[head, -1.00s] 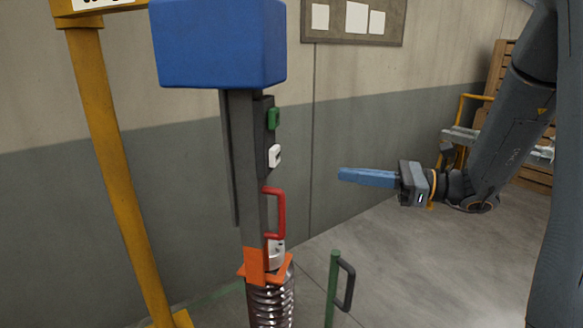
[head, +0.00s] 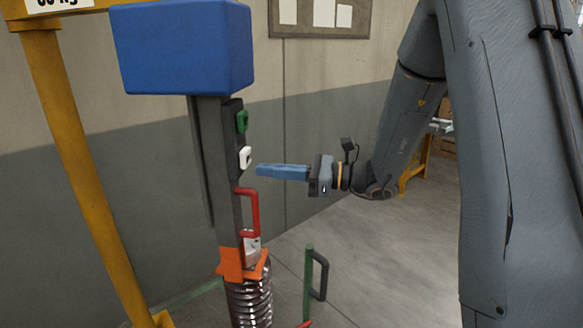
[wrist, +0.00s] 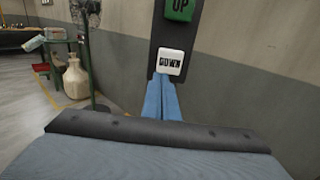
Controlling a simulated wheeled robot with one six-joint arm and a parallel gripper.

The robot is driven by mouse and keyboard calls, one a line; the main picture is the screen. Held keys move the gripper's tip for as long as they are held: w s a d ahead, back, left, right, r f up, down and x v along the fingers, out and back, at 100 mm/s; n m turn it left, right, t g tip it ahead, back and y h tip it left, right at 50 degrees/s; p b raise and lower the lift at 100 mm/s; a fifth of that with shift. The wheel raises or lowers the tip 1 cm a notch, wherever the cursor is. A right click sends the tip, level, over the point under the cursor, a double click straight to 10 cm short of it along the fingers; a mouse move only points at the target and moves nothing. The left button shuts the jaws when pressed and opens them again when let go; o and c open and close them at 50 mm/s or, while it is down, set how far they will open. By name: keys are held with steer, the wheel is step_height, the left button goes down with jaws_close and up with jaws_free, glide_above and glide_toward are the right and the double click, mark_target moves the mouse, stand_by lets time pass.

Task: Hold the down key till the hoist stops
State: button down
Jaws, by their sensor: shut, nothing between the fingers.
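The hoist's dark post hangs under a blue box (head: 185,48) and carries a green key (head: 242,121) above a white key (head: 245,157). In the wrist view the green key reads UP (wrist: 180,9) and the white key reads DOWN (wrist: 171,62). My gripper (head: 258,169), with blue fingers, is shut and empty. Its tips point at the post just right of and slightly below the white key in the head view. In the wrist view the fingertips (wrist: 161,76) overlap the key's lower left edge. I cannot tell whether they touch it.
A red handle (head: 256,212) sticks out below the keys. An orange bracket (head: 230,265) and a coiled spring-like part (head: 250,303) are under it. A green post with a black handle (head: 309,285) stands on the floor to the right. A yellow column (head: 85,165) stands left.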

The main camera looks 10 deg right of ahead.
steer(key=shift+x, duration=1.05)
